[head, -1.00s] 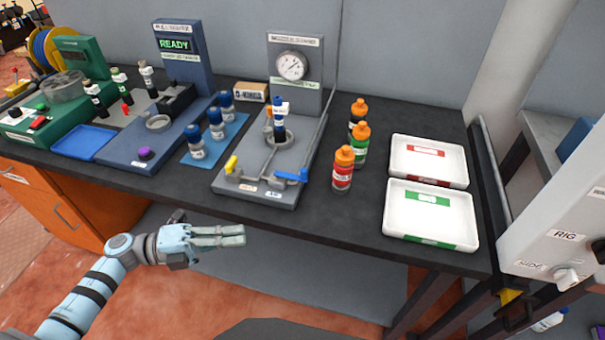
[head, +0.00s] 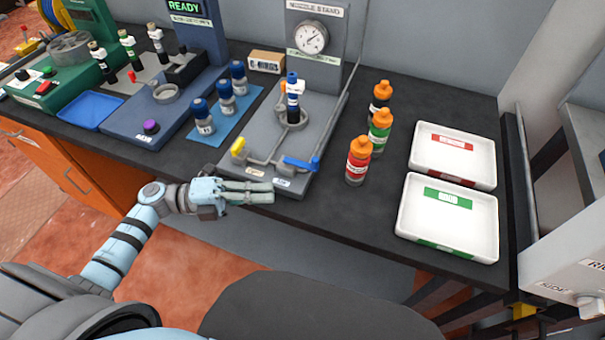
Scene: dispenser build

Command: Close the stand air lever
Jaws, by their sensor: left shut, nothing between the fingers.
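The nozzle stand (head: 262,135) is a grey plate with a gauge panel (head: 311,40) at its back. A blue lever (head: 301,163) sits at its front right corner and lies roughly sideways. A dispenser with a blue cap (head: 292,90) stands upright in the stand's ring. My left gripper (head: 272,192) is shut and empty, at the table's front edge, just in front of the stand and apart from both levers in the picture. My right gripper is not in view.
Red, green and black bottles with orange caps (head: 358,160) stand right of the stand. Two white trays (head: 448,222) lie further right. Blue-capped bottles on a blue mat (head: 226,98) stand to the left. Dark table (head: 340,220) is bare in front of the bottles.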

